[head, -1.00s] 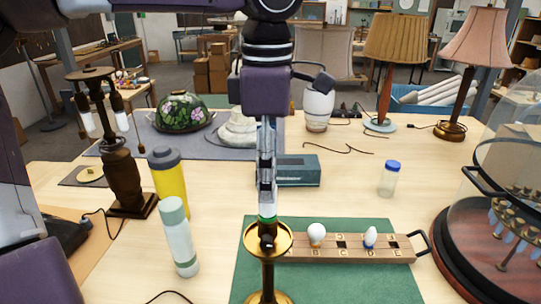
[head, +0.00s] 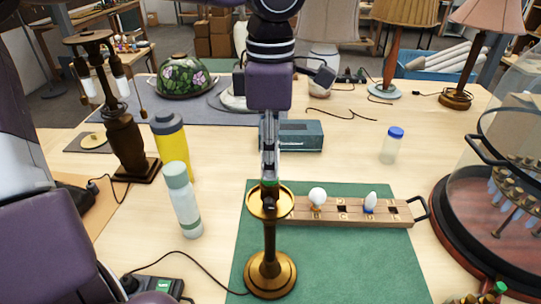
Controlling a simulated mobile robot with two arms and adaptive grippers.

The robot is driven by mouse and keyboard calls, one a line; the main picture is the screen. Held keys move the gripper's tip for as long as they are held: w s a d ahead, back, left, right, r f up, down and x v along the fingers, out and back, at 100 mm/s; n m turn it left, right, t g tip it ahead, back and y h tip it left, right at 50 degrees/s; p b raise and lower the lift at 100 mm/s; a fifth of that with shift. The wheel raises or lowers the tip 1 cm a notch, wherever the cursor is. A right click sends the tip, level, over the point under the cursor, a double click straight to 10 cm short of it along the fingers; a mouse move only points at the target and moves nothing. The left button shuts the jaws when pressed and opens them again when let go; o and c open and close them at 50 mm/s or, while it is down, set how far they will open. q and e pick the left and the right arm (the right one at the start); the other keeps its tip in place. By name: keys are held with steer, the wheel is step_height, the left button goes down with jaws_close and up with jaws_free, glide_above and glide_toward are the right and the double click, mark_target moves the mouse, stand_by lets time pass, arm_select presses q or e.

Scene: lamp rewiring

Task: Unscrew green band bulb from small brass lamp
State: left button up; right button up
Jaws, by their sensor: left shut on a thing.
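The small brass lamp (head: 270,270) stands upright on the green mat, with a round brass dish (head: 253,203) near its top. My left gripper (head: 269,172) points straight down over the lamp top. Its fingers are shut on the green band bulb (head: 270,184), of which only a green strip shows below the fingers. The rest of the bulb is hidden by the fingers. The bulb is at the lamp's socket; I cannot tell whether its thread is still engaged. My right gripper is not in view.
A wooden rack (head: 330,213) right of the lamp holds a white bulb (head: 317,196) and a blue-banded bulb (head: 370,202). A pale bottle (head: 184,205), a yellow bottle (head: 172,150) and a dark lamp (head: 124,145) stand left. A glass-domed case (head: 470,210) stands right.

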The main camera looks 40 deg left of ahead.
arm_select(q)
steer(key=o, duration=0.4)
steer(key=c, duration=0.5)
steer(key=shift+f+n+b, duration=0.15)
steer(key=shift+n+b, duration=0.25)
steer(key=n+b, duration=0.2)
steer(key=n, duration=0.1)
steer(key=shift+w+a, duration=0.1)
steer(key=shift+n+b, duration=0.35)
steer(key=shift+n, duration=1.25)
steer(key=shift+r+n, duration=0.2)
steer(key=shift+n, duration=0.3)
